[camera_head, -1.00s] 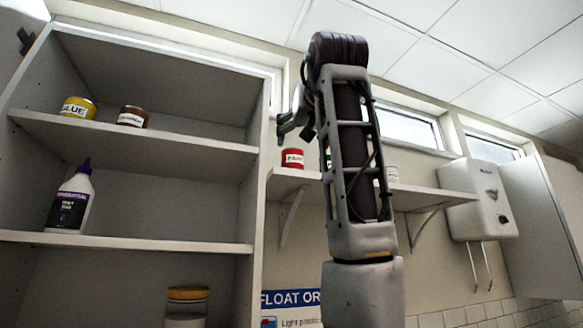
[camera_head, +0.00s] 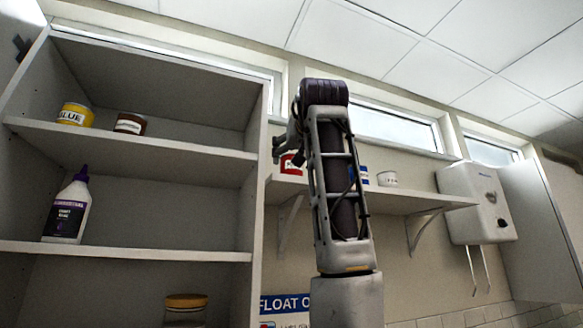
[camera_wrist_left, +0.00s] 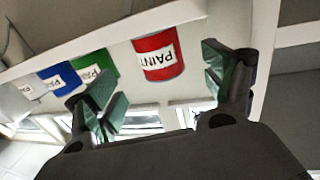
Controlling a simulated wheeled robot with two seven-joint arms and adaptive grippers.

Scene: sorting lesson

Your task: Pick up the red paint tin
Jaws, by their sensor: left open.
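The red paint tin (camera_head: 292,163) stands on the wall shelf, partly hidden by my left gripper in the head view. In the left wrist view, the red tin (camera_wrist_left: 158,55) shows between the two green-padded fingers and beyond their tips, with a gap on both sides. My left gripper (camera_head: 279,149) is open and empty, at about the tin's height in the head view; it also shows in the left wrist view (camera_wrist_left: 160,88). My right gripper is in neither view.
On the same shelf (camera_head: 420,197) stand a green tin (camera_wrist_left: 92,66), a blue tin (camera_wrist_left: 60,78) and a white tin (camera_head: 387,178). The green tin is the red tin's nearest neighbour. A cabinet (camera_head: 130,150) with tins and a bottle (camera_head: 68,208) stands left.

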